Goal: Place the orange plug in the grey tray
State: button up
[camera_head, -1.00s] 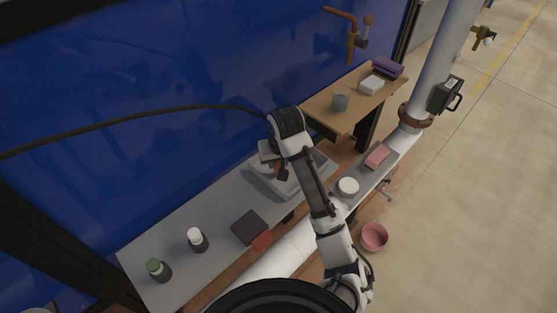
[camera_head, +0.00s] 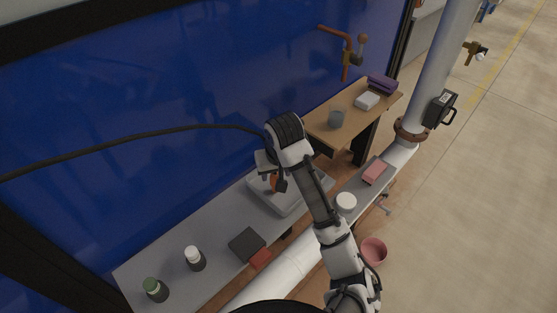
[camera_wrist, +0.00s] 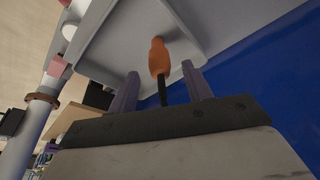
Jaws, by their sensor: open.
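The grey tray (camera_head: 290,207) sits on the far end of the grey bench, partly hidden by my arm. It also fills the top of the wrist view (camera_wrist: 105,45). The orange plug (camera_head: 273,184) shows inside the tray's outline, below my gripper (camera_head: 268,168). In the wrist view the orange plug (camera_wrist: 158,56), with a dark narrow end towards me, stands out against the tray floor between my spread fingers. My gripper (camera_wrist: 160,88) is open, with gaps on both sides of the plug. I cannot tell whether the plug fully rests on the tray.
A dark box (camera_head: 246,245), a red block (camera_head: 261,259) and two bottles, white-capped (camera_head: 195,258) and green-capped (camera_head: 155,290), stand on the bench. A white pipe (camera_head: 285,270) runs along its front. A wooden table (camera_head: 335,138) is beyond, against the blue wall.

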jog(key=v, duration=0.8)
jog(key=shift+r, duration=0.15)
jog(key=shift+s, duration=0.15)
